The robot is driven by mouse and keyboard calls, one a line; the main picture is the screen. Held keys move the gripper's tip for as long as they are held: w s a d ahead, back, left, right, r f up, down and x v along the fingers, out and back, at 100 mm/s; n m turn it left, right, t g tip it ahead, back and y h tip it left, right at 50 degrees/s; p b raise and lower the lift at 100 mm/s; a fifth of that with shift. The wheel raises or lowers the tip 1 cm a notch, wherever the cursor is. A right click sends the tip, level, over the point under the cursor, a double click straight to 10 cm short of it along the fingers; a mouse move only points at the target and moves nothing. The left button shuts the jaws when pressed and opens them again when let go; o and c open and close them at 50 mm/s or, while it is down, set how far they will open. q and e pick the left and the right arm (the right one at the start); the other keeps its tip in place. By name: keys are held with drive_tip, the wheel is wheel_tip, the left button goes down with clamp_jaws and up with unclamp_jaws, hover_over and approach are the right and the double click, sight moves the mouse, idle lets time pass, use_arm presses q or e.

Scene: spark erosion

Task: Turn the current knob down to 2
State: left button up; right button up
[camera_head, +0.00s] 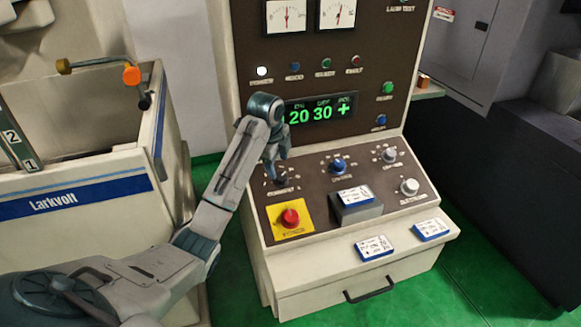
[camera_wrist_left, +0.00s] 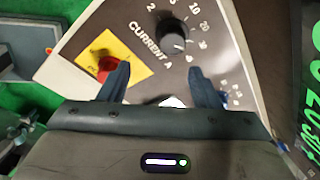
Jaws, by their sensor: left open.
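The current knob (camera_wrist_left: 172,32) is black, beside the "CURRENT A" label, with 2, 5, 10 and further numbers around it. A pale mark shows on its lower right; I cannot tell exactly which number it points to. In the head view the knob is largely hidden by my left gripper (camera_head: 276,158), which hangs over the left of the sloped control panel (camera_head: 310,192). In the left wrist view my left gripper (camera_wrist_left: 160,80) is open and empty, its fingertips short of the knob and apart from it. My right gripper is not in view.
A red button on a yellow plate (camera_head: 306,224) sits just below the knob. A blue knob (camera_head: 338,167) and white knobs are to the right. The green display (camera_head: 322,112) reads 20, 30 and +. Cards lie on the ledge. A Larkvolt tank (camera_head: 90,195) stands left.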

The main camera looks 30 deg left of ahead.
sight(282, 176)
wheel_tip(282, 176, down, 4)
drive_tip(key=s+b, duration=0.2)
drive_tip(key=b, duration=0.2)
use_arm(q)
drive_tip(key=shift+w+a+f+m+p, duration=0.15)
drive_tip(key=shift+w+a+f+p, duration=0.15)
drive_tip(key=shift+w+p, duration=0.25)
drive_tip(key=shift+w+a+f+m+p, duration=0.15)
drive_tip(key=shift+w+f+p, duration=0.25)
drive_tip(key=shift+p, duration=0.2)
drive_tip(key=p+x, duration=0.1)
drive_tip(key=x, duration=0.3)
drive_tip(key=shift+w+f+p, duration=0.1)
drive_tip(key=shift+f+p, duration=0.05)
drive_tip(key=shift+p, duration=0.15)
drive_tip(key=shift+w+f, duration=0.1)
drive_tip(key=shift+f, duration=0.6)
drive_tip(key=shift+w+f, duration=0.1)
drive_tip(key=shift+f, duration=0.15)
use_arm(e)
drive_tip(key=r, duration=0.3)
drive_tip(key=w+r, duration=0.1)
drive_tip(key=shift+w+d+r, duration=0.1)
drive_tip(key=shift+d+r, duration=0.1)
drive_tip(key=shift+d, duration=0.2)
use_arm(q)
drive_tip(key=c, duration=1)
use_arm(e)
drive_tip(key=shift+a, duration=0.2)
